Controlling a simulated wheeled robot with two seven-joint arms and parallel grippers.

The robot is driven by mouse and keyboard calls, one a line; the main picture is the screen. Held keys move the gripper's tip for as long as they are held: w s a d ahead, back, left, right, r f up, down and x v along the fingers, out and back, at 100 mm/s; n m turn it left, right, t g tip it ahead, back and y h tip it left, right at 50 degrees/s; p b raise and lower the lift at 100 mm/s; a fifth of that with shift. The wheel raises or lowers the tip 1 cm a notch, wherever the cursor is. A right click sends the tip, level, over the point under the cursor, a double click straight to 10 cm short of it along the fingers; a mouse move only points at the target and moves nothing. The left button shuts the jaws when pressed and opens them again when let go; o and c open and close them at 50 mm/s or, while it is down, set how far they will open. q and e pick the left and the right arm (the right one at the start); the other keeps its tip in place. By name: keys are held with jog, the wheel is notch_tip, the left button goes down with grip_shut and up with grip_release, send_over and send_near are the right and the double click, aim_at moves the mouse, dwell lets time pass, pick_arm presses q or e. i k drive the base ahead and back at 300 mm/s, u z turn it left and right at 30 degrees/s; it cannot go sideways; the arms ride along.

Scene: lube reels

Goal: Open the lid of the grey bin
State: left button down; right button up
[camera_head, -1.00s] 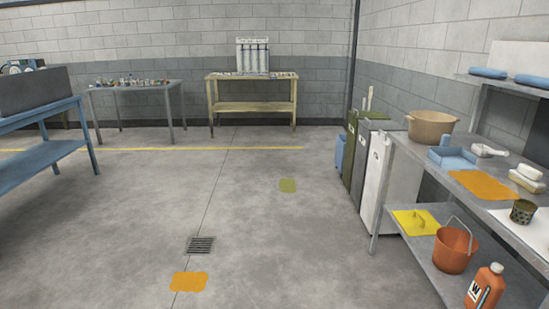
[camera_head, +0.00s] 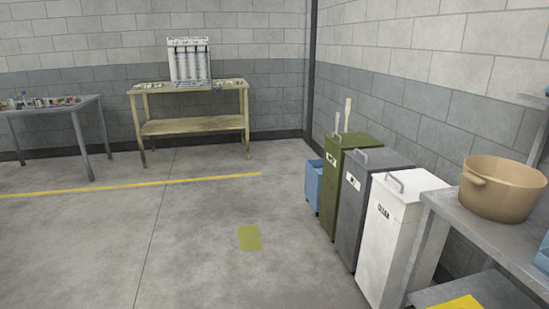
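The grey bin (camera_head: 362,208) stands at the right side against the block wall, in a row between a green bin (camera_head: 343,180) and a white bin (camera_head: 388,245). Its lid (camera_head: 380,158) is down and has a small handle (camera_head: 358,155) on top near the front edge. A small label is on its upper front. Part of its side is hidden by the white bin. Neither of my grippers shows in the head view.
A small blue bin (camera_head: 313,186) stands beyond the green one. A grey workbench (camera_head: 465,220) with a tan pot (camera_head: 503,188) is at the right. A yellow table (camera_head: 195,124) and a grey table (camera_head: 48,103) stand at the back. The floor (camera_head: 190,240) before the bins is clear.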

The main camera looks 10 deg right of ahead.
aim_at(382, 159)
jog(key=z, duration=0.45)
jog(key=i, duration=2.55)
jog(key=z, duration=0.45)
